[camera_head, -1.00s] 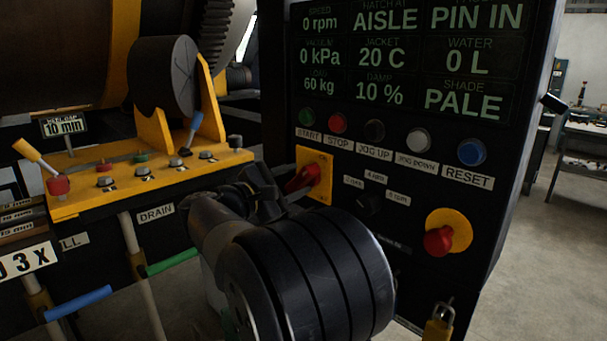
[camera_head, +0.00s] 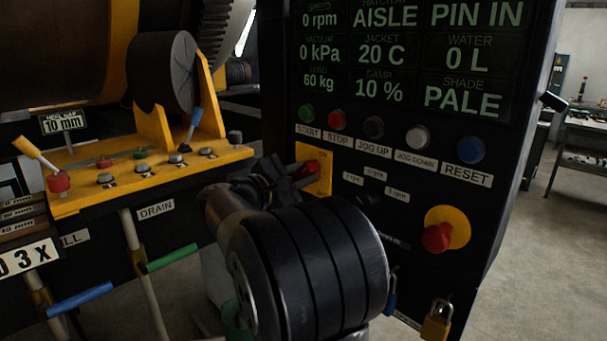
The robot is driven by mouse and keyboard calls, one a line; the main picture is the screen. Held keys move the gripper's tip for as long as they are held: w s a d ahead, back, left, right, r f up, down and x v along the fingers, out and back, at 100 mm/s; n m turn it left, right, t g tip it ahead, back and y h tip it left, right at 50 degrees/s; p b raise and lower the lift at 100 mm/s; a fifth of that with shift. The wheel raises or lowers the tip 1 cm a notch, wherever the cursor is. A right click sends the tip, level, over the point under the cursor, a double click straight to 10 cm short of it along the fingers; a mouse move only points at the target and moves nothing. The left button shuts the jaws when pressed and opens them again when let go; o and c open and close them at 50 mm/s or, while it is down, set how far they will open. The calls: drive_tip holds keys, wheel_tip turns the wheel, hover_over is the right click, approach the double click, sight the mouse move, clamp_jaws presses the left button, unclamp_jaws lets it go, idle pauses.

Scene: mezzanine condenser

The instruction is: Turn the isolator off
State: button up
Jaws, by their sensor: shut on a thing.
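The isolator is a red rotary handle (camera_head: 312,167) on a yellow plate (camera_head: 322,184) at the left side of the black control panel, below the START and STOP buttons. My gripper (camera_head: 299,176) reaches it from the left and is shut on the red handle. The fingers cover most of the handle, so its exact angle is hard to tell. My dark, ribbed wrist and forearm fill the lower middle of the view.
A red emergency button on a yellow disc (camera_head: 437,236) sits right of my arm. Coloured push buttons, including a blue RESET button (camera_head: 471,150), line the panel. A brass padlock (camera_head: 436,322) hangs below. A yellow valve bench (camera_head: 150,180) with levers stands left.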

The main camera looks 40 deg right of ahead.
clamp_jaws()
drive_tip(key=shift+f+b, duration=0.1)
drive_tip(key=shift+b, duration=0.3)
drive_tip(key=m+b, duration=0.1)
drive_tip(key=b, duration=0.1)
drive_tip(key=m+b, duration=0.1)
drive_tip(key=b, duration=0.1)
drive_tip(key=shift+s+f+m, duration=0.1)
drive_tip(key=shift+f+m, duration=0.2)
drive_tip(key=shift+f, duration=0.05)
drive_tip(key=m+b, duration=0.1)
drive_tip(key=b, duration=0.1)
drive_tip(key=m+b, duration=0.4)
drive_tip(key=b, duration=0.1)
drive_tip(key=shift+s+f, duration=0.1)
drive_tip(key=shift+f, duration=0.2)
drive_tip(key=m+b, duration=0.5)
drive_tip(key=b, duration=0.1)
drive_tip(key=shift+f+m, duration=0.2)
drive_tip(key=shift+m, duration=0.2)
drive_tip(key=shift+w+m+b, duration=0.2)
drive_tip(key=shift+m+b, duration=1.5)
drive_tip(key=shift+m, duration=0.5)
